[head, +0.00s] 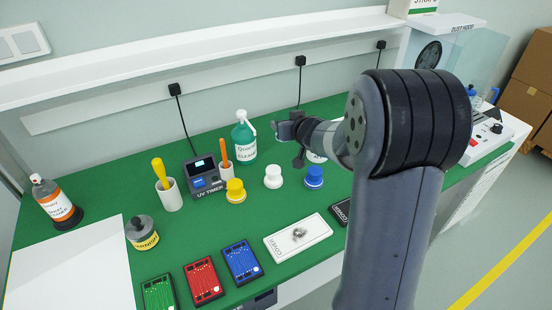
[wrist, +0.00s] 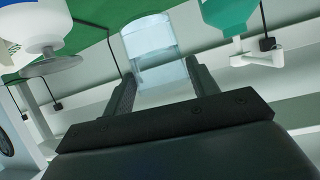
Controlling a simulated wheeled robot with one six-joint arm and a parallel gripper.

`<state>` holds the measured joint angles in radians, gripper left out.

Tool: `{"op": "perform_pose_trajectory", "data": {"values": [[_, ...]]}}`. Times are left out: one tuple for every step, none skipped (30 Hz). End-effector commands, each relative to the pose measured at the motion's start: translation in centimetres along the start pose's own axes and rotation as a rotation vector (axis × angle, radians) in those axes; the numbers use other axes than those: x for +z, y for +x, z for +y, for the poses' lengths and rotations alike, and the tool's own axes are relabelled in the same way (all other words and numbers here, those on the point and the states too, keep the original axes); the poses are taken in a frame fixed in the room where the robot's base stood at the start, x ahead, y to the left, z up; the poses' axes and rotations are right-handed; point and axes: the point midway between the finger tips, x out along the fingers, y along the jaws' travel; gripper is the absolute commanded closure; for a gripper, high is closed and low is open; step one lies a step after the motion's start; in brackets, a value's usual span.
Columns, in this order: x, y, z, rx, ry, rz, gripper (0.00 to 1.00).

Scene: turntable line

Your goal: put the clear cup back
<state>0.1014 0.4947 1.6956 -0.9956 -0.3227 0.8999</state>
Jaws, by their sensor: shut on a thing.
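My gripper (wrist: 158,72) is shut on the clear cup (wrist: 152,42), a see-through cup with a paler band, held between the two dark fingers in the wrist view. In the head view my gripper (head: 290,130) is at the back of the green bench, just right of the teal bottle.
On the green bench (head: 205,258) stand yellow, white (head: 273,177) and blue (head: 314,177) knobs, a UV timer (head: 207,178), tool holders and a teal cleaner bottle (head: 243,142). Coloured boards and a white cover (head: 298,238) lie at the front. A shelf (head: 200,58) runs above.

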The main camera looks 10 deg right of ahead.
Motion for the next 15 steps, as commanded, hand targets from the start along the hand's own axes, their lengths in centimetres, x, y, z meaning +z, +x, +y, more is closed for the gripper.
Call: {"op": "perform_pose_trajectory", "data": {"values": [[1.4, 0.6, 0.1, 0.001, 0.003, -0.002, 0.74], [1.9, 0.8, 0.1, 0.001, 0.002, -0.003, 0.74], [2.5, 1.1, 0.2, 0.002, 0.003, -0.003, 0.74], [3.0, 1.3, 0.2, 0.001, 0.002, -0.003, 0.74], [3.4, 1.5, 0.2, 0.001, 0.002, -0.002, 0.74], [3.9, 1.7, 0.2, 0.0, 0.002, -0.002, 0.74], [4.2, 1.9, 0.2, 0.0, 0.002, -0.002, 0.74], [4.5, 2.0, 0.2, 0.0, 0.003, -0.001, 0.74], [4.8, 2.1, 0.2, 0.0, 0.001, -0.002, 0.74], [4.9, 2.2, 0.2, -0.001, 0.001, -0.001, 0.74], [5.0, 2.2, 0.2, 0.0, 0.002, -0.001, 0.74], [5.2, 2.4, 0.3, 0.0, 0.002, -0.001, 0.74], [5.5, 2.5, 0.3, 0.0, 0.001, -0.002, 0.74], [5.9, 2.6, 0.3, 0.0, 0.0, -0.002, 0.74], [6.5, 2.9, 0.3, 0.0, 0.002, -0.002, 0.74]]}}
